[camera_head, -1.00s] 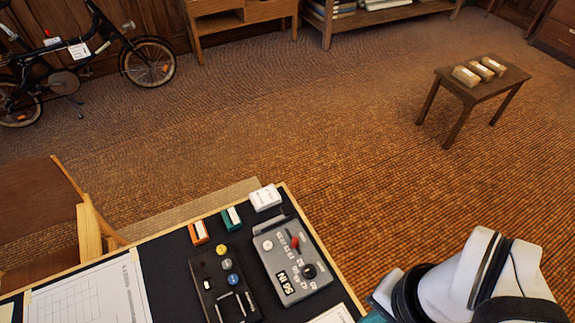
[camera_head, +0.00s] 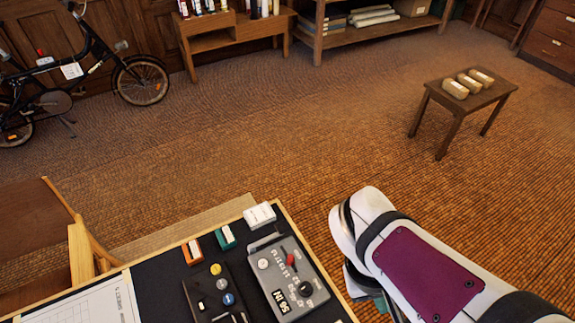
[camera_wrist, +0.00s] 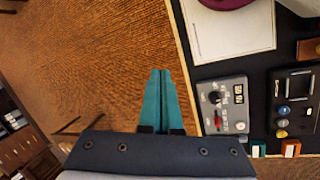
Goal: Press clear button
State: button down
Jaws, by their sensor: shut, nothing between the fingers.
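A grey control box (camera_head: 273,277) lies on the dark drafting board, with a white round button (camera_head: 263,264), a red lever, a black knob and a display. Beside it on the left, a black panel (camera_head: 195,287) carries a yellow button (camera_head: 215,269), a grey button (camera_head: 222,284) and a blue button (camera_head: 229,299). I cannot read which button is marked clear. In the wrist view my gripper (camera_wrist: 160,72) has its teal fingers shut and empty. They appear over the floor, left of the board's edge, apart from the grey box (camera_wrist: 206,92). My arm mostly hides the gripper in the head view.
A white block (camera_head: 260,215), a green block (camera_head: 226,238) and an orange block (camera_head: 192,252) line the board's far edge. Paper sheets (camera_head: 95,305) lie at the left. A wooden chair (camera_head: 80,250) stands left of the board. A small table (camera_head: 500,90) stands well away.

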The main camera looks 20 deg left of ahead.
jog(key=w+a+n+t+h, duration=0.1)
jog(key=w+a+n+t, duration=0.15)
jog(key=w+n, duration=0.2)
jog(key=n+t+y, duration=0.3)
jog(key=n+t, duration=0.3)
jog(key=n, duration=1.1)
send_over(263, 264)
jog(key=s, duration=0.1)
notch_tip(263, 264, down, 6)
jog(key=shift+a, duration=0.35)
jog(key=shift+f+m, duration=0.1)
jog(key=shift+m, duration=0.15)
jog(key=shift+f, duration=4.35)
jog(key=shift+f, duration=0.4)
